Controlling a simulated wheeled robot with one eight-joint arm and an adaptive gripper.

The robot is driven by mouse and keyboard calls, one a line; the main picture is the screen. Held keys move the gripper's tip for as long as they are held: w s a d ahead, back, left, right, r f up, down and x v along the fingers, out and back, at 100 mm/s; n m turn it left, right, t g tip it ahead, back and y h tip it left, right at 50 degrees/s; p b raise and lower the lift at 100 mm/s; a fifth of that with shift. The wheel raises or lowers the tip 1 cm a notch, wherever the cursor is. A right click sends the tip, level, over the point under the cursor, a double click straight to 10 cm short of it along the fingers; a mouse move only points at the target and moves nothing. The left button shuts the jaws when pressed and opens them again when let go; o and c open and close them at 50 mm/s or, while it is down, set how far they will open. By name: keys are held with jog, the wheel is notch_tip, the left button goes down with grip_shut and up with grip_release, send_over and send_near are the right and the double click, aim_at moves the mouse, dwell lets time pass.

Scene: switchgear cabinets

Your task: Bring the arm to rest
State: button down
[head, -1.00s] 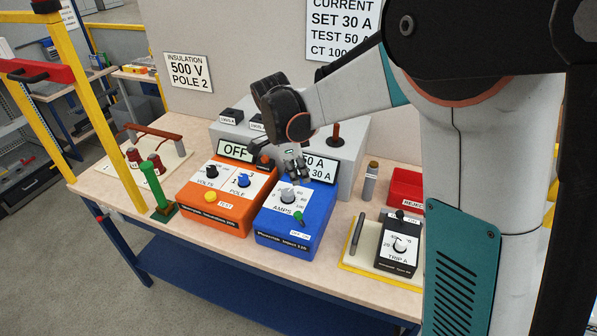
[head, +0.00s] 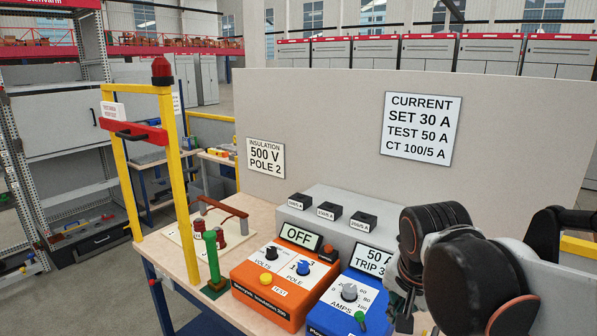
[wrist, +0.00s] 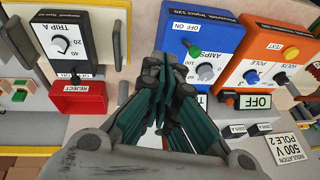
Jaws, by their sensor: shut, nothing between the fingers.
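My gripper (wrist: 160,122) shows in the wrist view with its dark green fingers drawn together and nothing between them. It hangs above the bench, and in that view its fingers overlap the lower edge of the blue injection unit (wrist: 207,40). In the head view the dark round joints of my arm fill the lower right, and the fingertips are hard to make out there. The blue unit (head: 345,300) stands just left of my arm, its display reading 50 A and part of a TRIP line. I see no contact between gripper and unit.
An orange insulation unit (head: 272,292) reads OFF. A yellow frame (head: 184,190) and green post (head: 212,258) stand left. A grey box (head: 318,212) and wall panel (head: 330,130) are behind. The wrist view shows a red reject bin (wrist: 80,98) and TRIP A relay (wrist: 66,42).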

jog(key=s+f+n+t+b, duration=0.2)
jog(key=s+f+n+b, duration=0.3)
jog(key=s+f+n, duration=0.2)
jog(key=shift+s+d+n+t+y, duration=0.4)
jog(key=shift+s+n, duration=0.2)
jog(key=shift+s, duration=0.7)
